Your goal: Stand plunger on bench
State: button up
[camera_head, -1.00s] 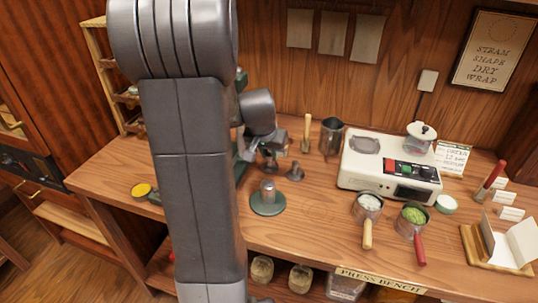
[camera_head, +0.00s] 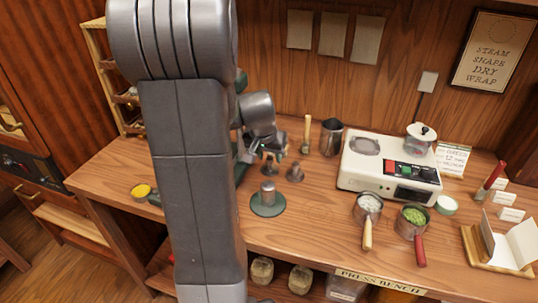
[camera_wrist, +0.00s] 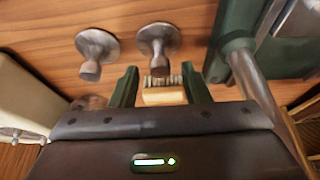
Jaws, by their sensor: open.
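Two small grey metal pieces with round flared feet and narrower knobbed stems, plunger-like, stand on the wooden bench (camera_head: 330,225). The left one (camera_head: 270,166) and the right one (camera_head: 295,173) show in the head view. In the wrist view they appear at the top, one nearer the middle (camera_wrist: 158,44) and one further left (camera_wrist: 94,52). My gripper (camera_wrist: 159,72) is open, its green fingers apart, with the middle piece just beyond the tips. A pale wooden block with a bristle-like edge (camera_wrist: 164,95) shows between the fingers; contact is unclear.
A green round base with a metal cylinder (camera_head: 268,197) stands in front. A wooden-handled tool (camera_head: 307,133), a metal cup (camera_head: 331,138) and a white steamer (camera_head: 389,168) stand to the right. Green press-like metalwork (camera_wrist: 236,50) is close on the right in the wrist view.

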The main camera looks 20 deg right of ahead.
jog(key=v, duration=1.1)
jog(key=shift+r+p, duration=0.25)
jog(key=shift+p, duration=0.1)
jog(key=shift+s+a, duration=0.1)
jog(key=shift+a, duration=0.1)
